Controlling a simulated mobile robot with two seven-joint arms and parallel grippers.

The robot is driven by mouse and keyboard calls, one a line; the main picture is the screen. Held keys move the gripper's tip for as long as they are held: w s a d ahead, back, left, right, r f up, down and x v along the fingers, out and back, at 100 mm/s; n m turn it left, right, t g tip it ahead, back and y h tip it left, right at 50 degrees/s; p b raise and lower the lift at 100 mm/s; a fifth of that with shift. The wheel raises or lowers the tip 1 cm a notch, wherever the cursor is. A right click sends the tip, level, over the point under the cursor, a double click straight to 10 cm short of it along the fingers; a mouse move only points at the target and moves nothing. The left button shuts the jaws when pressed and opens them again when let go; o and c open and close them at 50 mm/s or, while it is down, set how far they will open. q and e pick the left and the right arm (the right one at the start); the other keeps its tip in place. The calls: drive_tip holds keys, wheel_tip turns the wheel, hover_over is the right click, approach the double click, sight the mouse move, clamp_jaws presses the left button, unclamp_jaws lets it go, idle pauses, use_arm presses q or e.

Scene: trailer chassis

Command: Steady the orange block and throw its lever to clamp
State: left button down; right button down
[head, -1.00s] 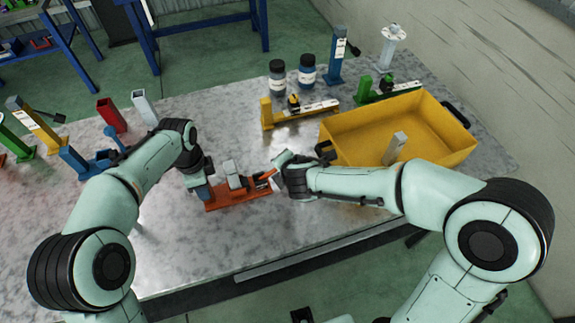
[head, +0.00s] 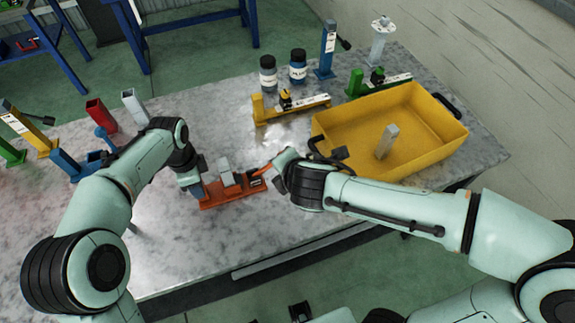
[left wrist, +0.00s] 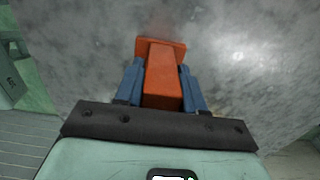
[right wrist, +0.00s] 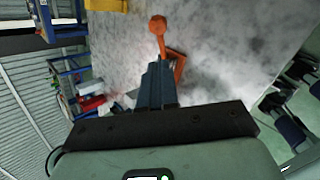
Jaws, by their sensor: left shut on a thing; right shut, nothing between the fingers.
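The orange block (head: 222,199) lies on the grey table, with a light grey piece (head: 226,172) standing on it. My left gripper (head: 196,189) is at its left end. In the left wrist view, the blue fingers (left wrist: 160,85) are shut on the block's orange upright (left wrist: 162,75), one on each side. The orange lever (head: 262,170) sticks out at the right end, towards my right gripper (head: 277,176). In the right wrist view, the blue fingers (right wrist: 157,82) are shut and empty, with the lever's round orange end (right wrist: 158,22) just beyond their tips. Whether they touch it, I cannot tell.
A yellow bin (head: 440,150) holding a grey bar (head: 387,142) stands to the right, close to my right forearm. Yellow (head: 292,108) and green (head: 380,84) fixtures and two jars (head: 298,67) stand behind. Blue and red parts (head: 100,115) stand at left. Table in front is clear.

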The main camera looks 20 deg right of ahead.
drive_tip(key=w+a+r+n+g+h, duration=0.2)
drive_tip(key=a+r+n+h, duration=0.1)
drive_tip(key=n, duration=0.7)
drive_tip(key=n+h, duration=0.1)
drive_tip(key=n, duration=0.4)
hover_over(270, 165)
drive_tip(key=s+d, duration=0.2)
wheel_tip(270, 165, down, 10)
drive_tip(key=shift+w+r+g, duration=0.1)
drive_tip(key=shift+r+g, duration=0.1)
drive_tip(key=shift+g, duration=0.1)
